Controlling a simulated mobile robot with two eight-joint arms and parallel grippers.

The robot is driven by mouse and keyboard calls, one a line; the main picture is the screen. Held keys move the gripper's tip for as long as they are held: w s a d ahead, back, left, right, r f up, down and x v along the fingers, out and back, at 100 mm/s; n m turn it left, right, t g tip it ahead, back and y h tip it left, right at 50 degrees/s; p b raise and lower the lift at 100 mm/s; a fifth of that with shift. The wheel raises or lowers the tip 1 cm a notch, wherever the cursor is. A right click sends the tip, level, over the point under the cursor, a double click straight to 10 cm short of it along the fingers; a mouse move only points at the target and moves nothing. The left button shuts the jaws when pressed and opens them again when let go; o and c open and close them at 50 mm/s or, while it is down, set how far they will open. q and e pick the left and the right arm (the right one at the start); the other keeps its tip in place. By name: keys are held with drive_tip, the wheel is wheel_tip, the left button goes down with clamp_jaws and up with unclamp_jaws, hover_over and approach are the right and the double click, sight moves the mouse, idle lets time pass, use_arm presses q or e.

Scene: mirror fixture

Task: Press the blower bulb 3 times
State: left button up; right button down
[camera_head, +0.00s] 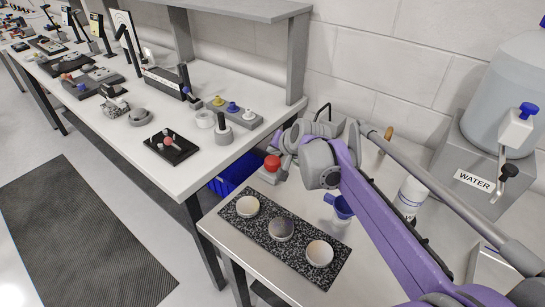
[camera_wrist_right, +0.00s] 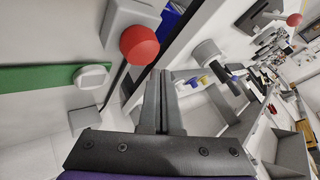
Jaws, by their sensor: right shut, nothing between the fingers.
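In the right wrist view the red bulb (camera_wrist_right: 139,44) shows large, just above and left of the fingertips. My right gripper (camera_head: 285,158) is right beside the bulb in the head view, partly hidden by its own wrist. In the wrist view its fingers (camera_wrist_right: 160,78) are together with nothing between them. I cannot tell whether they touch the bulb. My left gripper is not in view.
A black speckled mat (camera_head: 238,224) with three round discs lies in front of my right arm. A blue funnel-like cup (camera_head: 341,207), a white bottle (camera_head: 411,195) and a water dispenser (camera_head: 479,160) stand to the right. A blue bin (camera_head: 235,175) sits below, between the tables.

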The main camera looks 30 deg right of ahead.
sight(273, 160)
drive_tip(key=shift+r+p, duration=1.95)
drive_tip(key=shift+r, duration=0.65)
drive_tip(key=shift+f, duration=0.1)
idle(0.5)
